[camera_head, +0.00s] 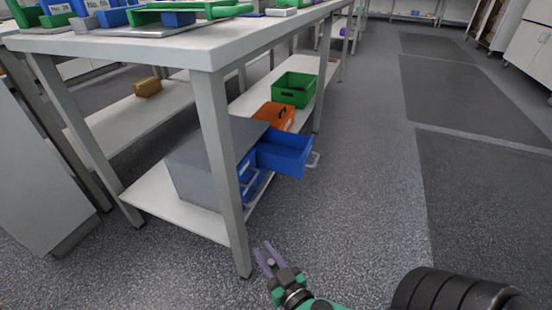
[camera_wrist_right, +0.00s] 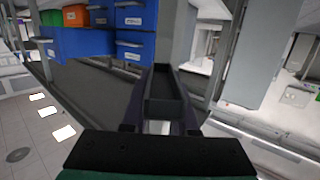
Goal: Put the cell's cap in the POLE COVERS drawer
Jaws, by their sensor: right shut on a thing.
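My right gripper (camera_head: 266,258) is low in front of the shelf, over the floor and apart from the drawers. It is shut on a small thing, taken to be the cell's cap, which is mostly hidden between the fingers. The gripper's fingers (camera_wrist_right: 163,100) fill the middle of the right wrist view. A grey drawer cabinet (camera_head: 205,160) with blue drawers stands on the lower shelf. Its open blue drawer (camera_head: 284,155) sticks out towards the aisle; it also shows in the right wrist view (camera_wrist_right: 85,43). The drawer labels are too small to read. My left gripper is out of view.
A table leg (camera_head: 219,165) stands in front of the cabinet. An orange box (camera_head: 275,115) and a green bin (camera_head: 293,89) stand behind the open drawer on the lower shelf (camera_head: 165,203). Trays lie on the tabletop (camera_head: 180,48). The floor (camera_head: 370,190) to the right is clear.

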